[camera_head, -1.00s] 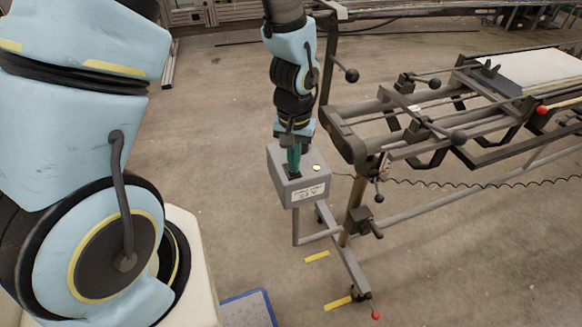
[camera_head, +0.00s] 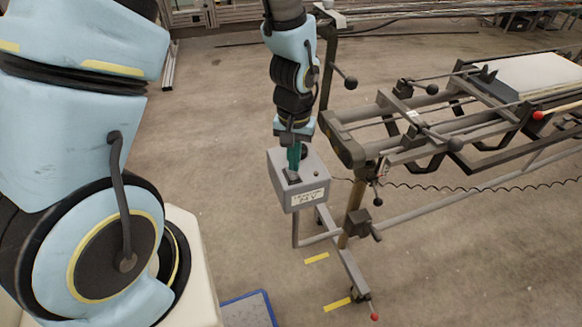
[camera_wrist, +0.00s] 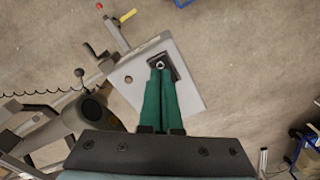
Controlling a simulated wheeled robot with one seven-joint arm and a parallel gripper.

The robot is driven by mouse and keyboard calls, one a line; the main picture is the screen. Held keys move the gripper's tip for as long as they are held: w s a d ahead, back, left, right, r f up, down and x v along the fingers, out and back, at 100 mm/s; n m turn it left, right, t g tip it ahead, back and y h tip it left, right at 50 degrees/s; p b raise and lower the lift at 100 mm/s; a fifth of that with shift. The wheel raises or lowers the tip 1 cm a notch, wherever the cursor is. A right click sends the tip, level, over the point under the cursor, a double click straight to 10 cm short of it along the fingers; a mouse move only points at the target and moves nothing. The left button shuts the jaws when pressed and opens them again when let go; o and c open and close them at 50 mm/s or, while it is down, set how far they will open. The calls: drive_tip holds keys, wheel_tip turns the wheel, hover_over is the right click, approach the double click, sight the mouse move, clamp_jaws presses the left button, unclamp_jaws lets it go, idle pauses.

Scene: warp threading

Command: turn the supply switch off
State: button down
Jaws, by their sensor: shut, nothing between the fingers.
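The grey supply box (camera_head: 279,176) stands on a post at the near end of the metal frame. The supply switch, a small metal toggle on a dark plate (camera_wrist: 161,64), is on its top face. The indicator lamp (camera_head: 317,173) beside it looks dark; in the wrist view the lamp (camera_wrist: 128,79) is a dull brownish disc. My gripper (camera_head: 293,168) points down at the box, its green fingers together and empty. In the wrist view the fingertips (camera_wrist: 161,72) are right at the toggle and partly cover it; whether they touch it I cannot tell.
The metal frame (camera_head: 400,150) with dark ball-ended levers stands right of the box. A coiled cable (camera_head: 440,187) runs from the box side to the right. A red-tipped foot (camera_head: 374,316) and yellow floor marks lie below. The floor left of the box is open.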

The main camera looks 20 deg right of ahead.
sight(294, 178)
wheel_tip(294, 178, up, 4)
drive_tip(key=p, duration=0.3)
drive_tip(key=shift+r, duration=0.15)
idle(0.3)
drive_tip(key=w+a+r+n, duration=0.2)
drive_tip(key=a+r, duration=0.3)
drive_tip(key=a, duration=0.3)
drive_tip(key=w+a+r+n+t, duration=0.1)
drive_tip(key=a+r, duration=0.3)
drive_tip(key=a, duration=0.5)
drive_tip(key=w+a+r+n, duration=0.3)
drive_tip(key=a+r, duration=0.2)
drive_tip(key=a, duration=0.4)
drive_tip(key=shift+w+r+t, duration=0.3)
drive_tip(key=shift+r, duration=0.05)
drive_tip(key=shift+a, duration=0.1)
